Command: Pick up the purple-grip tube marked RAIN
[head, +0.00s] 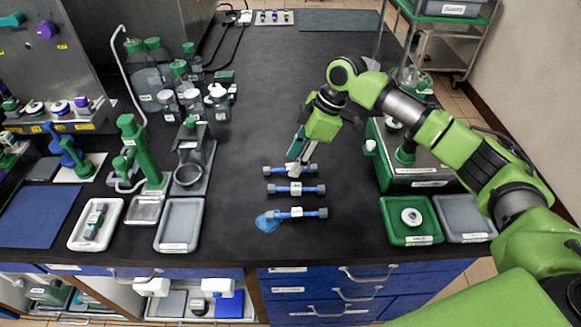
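Three blue tubes with grey end caps and pale middle grips lie crosswise on the dark bench, one behind another: a far tube (275,169), a middle tube (309,189) and a near tube (309,212). Their markings are too small to read, so I cannot tell which is marked RAIN, and no grip shows clearly as purple. My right gripper (296,158) points down at the middle of the far tube and partly hides it. Whether its fingers touch or hold that tube cannot be told. My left gripper is not in view.
A blue puddle-like patch (267,221) lies by the near tube. Grey (179,226) and white (93,226) trays, a green stand (147,170) and bottles stand left. A green tray (410,234) and green-sided equipment (420,178) stand right. The bench behind the tubes is mostly clear.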

